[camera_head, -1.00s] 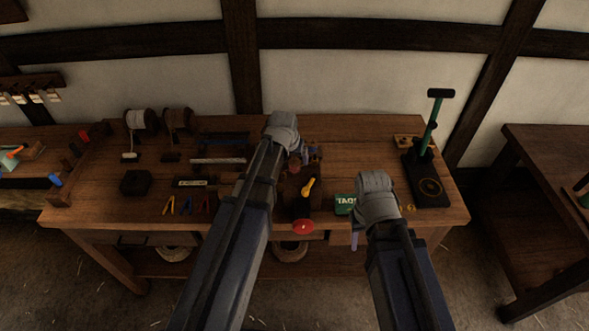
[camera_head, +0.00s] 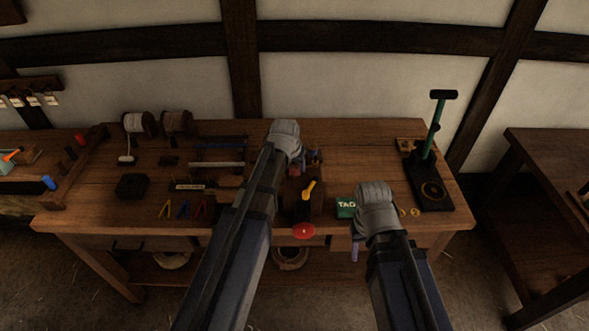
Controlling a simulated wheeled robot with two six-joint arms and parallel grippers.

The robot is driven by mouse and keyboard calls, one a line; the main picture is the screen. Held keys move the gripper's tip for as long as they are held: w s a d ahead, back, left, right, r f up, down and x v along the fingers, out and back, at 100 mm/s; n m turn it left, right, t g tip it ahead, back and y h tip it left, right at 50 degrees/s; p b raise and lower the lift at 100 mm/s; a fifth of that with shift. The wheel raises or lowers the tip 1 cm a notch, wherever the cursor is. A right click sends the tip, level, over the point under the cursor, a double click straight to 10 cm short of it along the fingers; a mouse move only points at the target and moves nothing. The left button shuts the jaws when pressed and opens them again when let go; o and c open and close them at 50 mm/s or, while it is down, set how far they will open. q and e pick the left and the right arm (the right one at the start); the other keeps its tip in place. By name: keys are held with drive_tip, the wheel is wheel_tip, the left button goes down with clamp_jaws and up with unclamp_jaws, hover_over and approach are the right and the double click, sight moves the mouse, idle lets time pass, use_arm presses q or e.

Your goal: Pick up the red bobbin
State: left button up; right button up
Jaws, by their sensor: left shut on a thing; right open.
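My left gripper (camera_head: 309,157) is over the back middle of the bench, its fingers partly hidden behind its own grey wrist. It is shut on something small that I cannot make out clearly. A dull red piece (camera_head: 294,171) shows just below the wrist; I cannot tell whether it is the held thing.
A dark block with a yellow handle (camera_head: 309,189) and a red disc (camera_head: 303,231) stands at the bench's front middle. A green box (camera_head: 346,207) is beside the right wrist. A green-levered press (camera_head: 432,190) stands at the right. Spools (camera_head: 176,122) and tools lie left.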

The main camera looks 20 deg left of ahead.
use_arm(q)
clamp_jaws()
drive_tip(key=shift+r, duration=0.15)
wheel_tip(320, 180, up, 10)
drive_tip(key=p, duration=1)
